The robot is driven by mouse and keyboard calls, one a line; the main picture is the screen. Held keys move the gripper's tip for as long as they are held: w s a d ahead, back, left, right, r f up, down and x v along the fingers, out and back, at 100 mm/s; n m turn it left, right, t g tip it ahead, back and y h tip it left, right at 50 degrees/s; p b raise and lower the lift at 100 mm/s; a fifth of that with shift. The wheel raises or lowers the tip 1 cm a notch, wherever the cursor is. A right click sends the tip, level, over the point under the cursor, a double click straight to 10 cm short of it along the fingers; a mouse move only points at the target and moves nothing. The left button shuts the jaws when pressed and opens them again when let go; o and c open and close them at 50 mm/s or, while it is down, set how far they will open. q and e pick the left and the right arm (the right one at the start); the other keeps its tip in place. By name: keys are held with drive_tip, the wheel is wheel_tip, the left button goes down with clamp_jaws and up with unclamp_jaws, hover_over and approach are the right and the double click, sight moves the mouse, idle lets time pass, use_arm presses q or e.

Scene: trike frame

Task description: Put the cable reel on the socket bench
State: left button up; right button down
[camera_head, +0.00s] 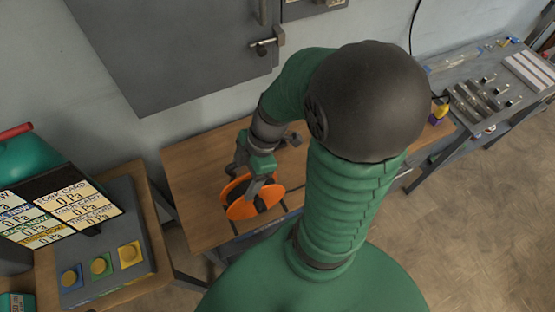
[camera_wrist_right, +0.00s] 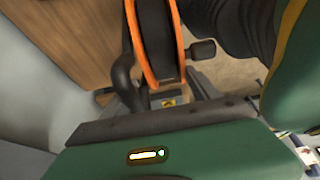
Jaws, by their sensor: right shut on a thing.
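The cable reel (camera_head: 240,208) has orange flanges and a dark middle. It is at the front part of the wooden-topped bench (camera_head: 190,190) in the head view; I cannot tell whether it touches the top. No label shows whether this is the socket bench. My right gripper (camera_head: 259,183) is shut on the reel from above. In the right wrist view, the reel's orange rims (camera_wrist_right: 141,45) and dark core stand just beyond the green gripper body, with a dark curved part beside them. The fingertips are largely hidden. My left gripper is not in view.
At the left, a bench holds a panel with coloured buttons (camera_head: 101,265) and printed cards (camera_head: 85,212). At the right, a grey bench (camera_head: 462,75) carries several tools. A grey wall cabinet (camera_head: 170,50) hangs behind. The wooden top is clear left of the reel.

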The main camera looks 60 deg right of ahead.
drive_tip(key=shift+a+r, duration=0.1)
drive_tip(key=shift+r, duration=0.05)
drive_tip(key=shift+w+r+p, duration=0.1)
drive_tip(key=shift+w+p, duration=0.35)
drive_tip(key=shift+w, duration=0.45)
drive_tip(key=w+d+f+p, duration=0.1)
drive_tip(key=w+f+p, duration=0.3)
drive_tip(key=w, duration=0.9)
drive_tip(key=shift+w+d+f, duration=0.25)
drive_tip(key=shift+w+f, duration=0.05)
drive_tip(key=shift+f, duration=0.4)
drive_tip(key=c, duration=0.6)
unclamp_jaws()
drive_tip(key=shift+s+f, duration=0.1)
drive_tip(key=shift+c, duration=0.2)
drive_tip(key=o, duration=0.5)
drive_tip(key=shift+s+a, duration=0.1)
drive_tip(key=shift+c, duration=0.2)
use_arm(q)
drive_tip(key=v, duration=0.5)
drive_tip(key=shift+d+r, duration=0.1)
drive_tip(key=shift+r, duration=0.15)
use_arm(e)
drive_tip(key=shift+a, duration=0.1)
